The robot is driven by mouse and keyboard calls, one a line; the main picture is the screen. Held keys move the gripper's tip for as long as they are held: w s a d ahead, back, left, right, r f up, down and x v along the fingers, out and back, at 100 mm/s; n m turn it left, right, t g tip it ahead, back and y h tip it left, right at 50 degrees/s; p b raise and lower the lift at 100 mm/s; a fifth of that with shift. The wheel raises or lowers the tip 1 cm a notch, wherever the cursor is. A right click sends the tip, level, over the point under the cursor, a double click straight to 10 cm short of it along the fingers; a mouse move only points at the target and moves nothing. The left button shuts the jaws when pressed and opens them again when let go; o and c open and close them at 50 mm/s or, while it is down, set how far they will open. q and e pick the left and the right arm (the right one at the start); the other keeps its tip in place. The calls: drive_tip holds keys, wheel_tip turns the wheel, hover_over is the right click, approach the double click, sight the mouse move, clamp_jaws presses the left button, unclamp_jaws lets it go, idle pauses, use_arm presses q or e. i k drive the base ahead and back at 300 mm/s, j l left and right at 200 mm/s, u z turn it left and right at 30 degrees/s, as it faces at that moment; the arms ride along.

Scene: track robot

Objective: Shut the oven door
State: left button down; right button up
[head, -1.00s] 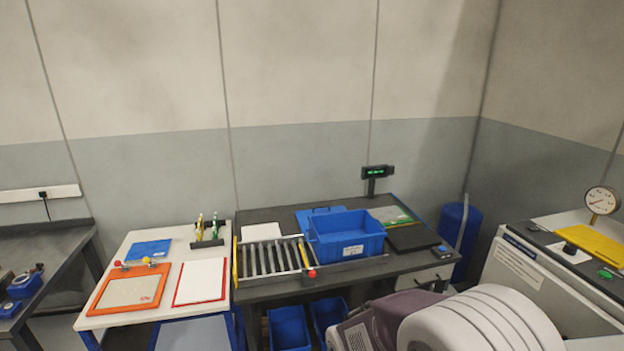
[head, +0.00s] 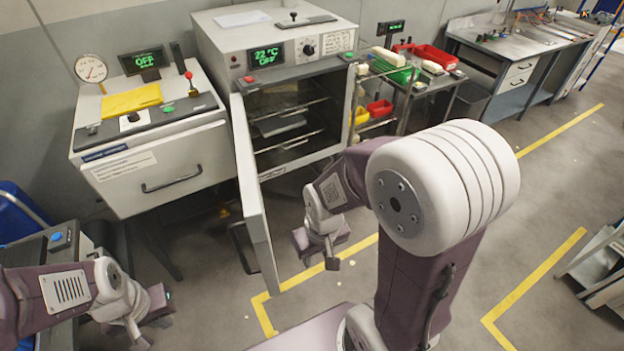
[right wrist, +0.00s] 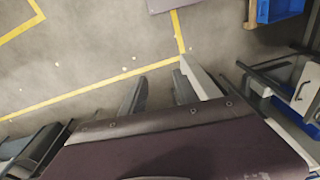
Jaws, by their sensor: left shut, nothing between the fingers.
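The oven (head: 275,60) stands at the back centre of the head view, its display reading 22 °C OFF. Its door (head: 255,190) is swung wide open, hinged at the left of the opening and sticking out toward me. A dark handle (head: 240,248) shows on the door's outer side. My right gripper (head: 332,262) is right of the door, apart from it, in front of the opening. In the right wrist view its fingers (right wrist: 158,90) are spread with nothing between them; the door's pale edge (right wrist: 203,78) is close by. My left gripper (head: 140,338) is low at the left, shut and empty.
A white cabinet (head: 150,165) with a gauge and yellow cloth stands left of the oven. A trolley with bins (head: 410,85) is to its right, then a workbench (head: 520,50). Yellow-lined floor (head: 400,280) is open on the right.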

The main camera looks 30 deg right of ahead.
sight(252, 207)
drive_tip(key=i+j+z, duration=0.15)
drive_tip(key=j+z, duration=0.7)
drive_tip(key=k+u, duration=0.2)
drive_tip(key=u, duration=0.2)
drive_tip(key=k+u, duration=0.25)
drive_tip(key=u, duration=0.15)
